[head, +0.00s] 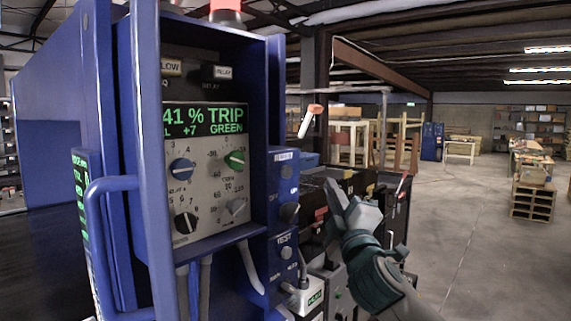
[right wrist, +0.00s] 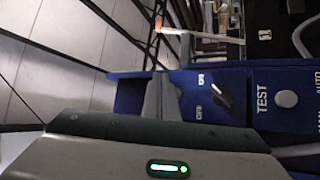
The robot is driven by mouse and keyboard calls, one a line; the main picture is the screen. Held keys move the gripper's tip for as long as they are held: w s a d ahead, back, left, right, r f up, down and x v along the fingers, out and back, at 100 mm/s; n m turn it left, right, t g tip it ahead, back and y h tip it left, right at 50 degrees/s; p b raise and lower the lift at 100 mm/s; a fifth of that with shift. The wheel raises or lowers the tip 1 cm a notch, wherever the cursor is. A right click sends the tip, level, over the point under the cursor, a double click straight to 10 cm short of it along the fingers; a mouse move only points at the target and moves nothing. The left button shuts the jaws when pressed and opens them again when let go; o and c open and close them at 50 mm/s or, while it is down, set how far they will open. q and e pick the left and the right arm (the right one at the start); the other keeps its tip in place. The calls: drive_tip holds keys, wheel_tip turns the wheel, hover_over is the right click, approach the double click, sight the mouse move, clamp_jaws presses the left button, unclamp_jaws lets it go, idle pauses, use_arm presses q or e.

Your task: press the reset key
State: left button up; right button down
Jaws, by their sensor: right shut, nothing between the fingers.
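No key clearly labelled reset can be made out. The blue detector cabinet (head: 145,130) stands at left in the head view. Its recessed panel (head: 205,170) reads "41 % TRIP" and "GREEN" above several knobs. In the right wrist view the switch (right wrist: 221,95) and the pale TEST button (right wrist: 286,99) show right of the fingers. My right gripper (head: 350,200) is shut and empty, right of the side box and apart from it in the head view. My left gripper is not in view.
A blue handle bar (head: 92,235) juts out at the cabinet's left front. An orange-tipped pale lever (head: 310,118) stands behind the side box. Dark equipment (head: 340,180) lies behind my right gripper. The floor (head: 480,240) at right is open, with pallets and shelves farther off.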

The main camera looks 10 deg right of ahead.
drive_tip(key=shift+r, duration=0.75)
drive_tip(key=shift+w, duration=0.1)
drive_tip(key=w+a, duration=0.5)
drive_tip(key=w, duration=0.1)
drive_tip(key=shift+w+a+b, duration=0.25)
drive_tip(key=shift+w+b, duration=0.15)
drive_tip(key=shift+b, duration=0.05)
drive_tip(key=shift+w+a, duration=0.5)
drive_tip(key=shift+w, duration=0.2)
idle(3.1)
drive_tip(key=shift+s+d, duration=0.1)
drive_tip(key=shift+s, duration=0.05)
drive_tip(key=shift+s+d, duration=0.4)
drive_tip(key=shift+s, duration=0.2)
drive_tip(key=shift+d, duration=0.1)
drive_tip(key=shift+s+d+p, duration=0.2)
drive_tip(key=shift+s+d, duration=0.55)
drive_tip(key=shift+s, duration=0.25)
drive_tip(key=shift+s+d+p, duration=0.2)
drive_tip(key=shift+s+d, duration=0.55)
drive_tip(key=shift+s, duration=0.2)
